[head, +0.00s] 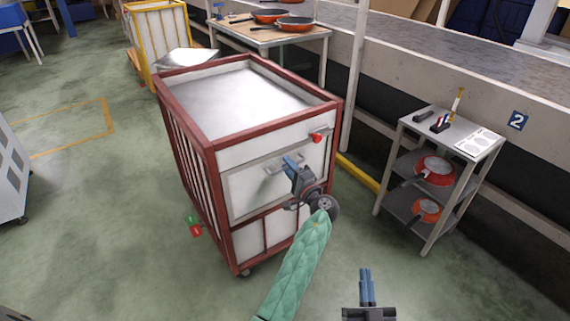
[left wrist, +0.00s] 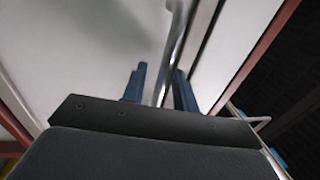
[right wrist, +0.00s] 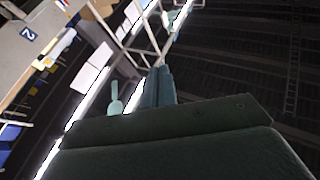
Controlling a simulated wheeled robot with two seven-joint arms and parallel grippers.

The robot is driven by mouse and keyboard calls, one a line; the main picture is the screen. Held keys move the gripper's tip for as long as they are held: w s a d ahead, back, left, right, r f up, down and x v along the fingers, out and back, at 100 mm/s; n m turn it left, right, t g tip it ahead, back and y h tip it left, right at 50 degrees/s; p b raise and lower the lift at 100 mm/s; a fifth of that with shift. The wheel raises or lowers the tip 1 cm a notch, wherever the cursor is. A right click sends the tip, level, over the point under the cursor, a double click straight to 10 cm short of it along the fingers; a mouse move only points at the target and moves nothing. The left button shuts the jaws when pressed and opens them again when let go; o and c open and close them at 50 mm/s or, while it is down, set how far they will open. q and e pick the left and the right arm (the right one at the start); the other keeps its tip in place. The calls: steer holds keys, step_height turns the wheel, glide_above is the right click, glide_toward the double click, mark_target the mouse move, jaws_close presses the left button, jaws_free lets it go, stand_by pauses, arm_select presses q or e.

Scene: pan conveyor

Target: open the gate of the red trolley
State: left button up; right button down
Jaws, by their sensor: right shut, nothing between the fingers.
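The red trolley (head: 213,149) stands in the middle of the head view, with a red frame and pale panels. Its gate (head: 243,192) is the pale front panel, which looks upright and closed. A metal handle (head: 270,169) is on the gate, and a red latch knob (head: 318,137) sits near its upper right corner. My left gripper (head: 291,160) is at the handle. In the left wrist view the handle bar (left wrist: 172,55) runs between my open left fingers (left wrist: 160,88), with gaps visible. My right gripper (head: 366,285) is shut and empty, low and apart from the trolley.
A grey shelf cart (head: 408,123) with red pans stands at the right, beside the conveyor (head: 410,57). A wooden table (head: 308,35) with pans and a yellow trolley (head: 133,38) are behind. Open green floor lies left and in front of the red trolley.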

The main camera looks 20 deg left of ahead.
steer(key=shift+s+a+f, duration=0.1)
steer(key=shift+a+f, duration=0.05)
steer(key=shift+f, duration=0.15)
arm_select(q)
steer(key=c, duration=0.6)
jaws_close()
arm_select(e)
steer(key=shift+w+r, duration=0.25)
steer(key=shift+r, duration=0.1)
steer(key=shift+r, duration=0.1)
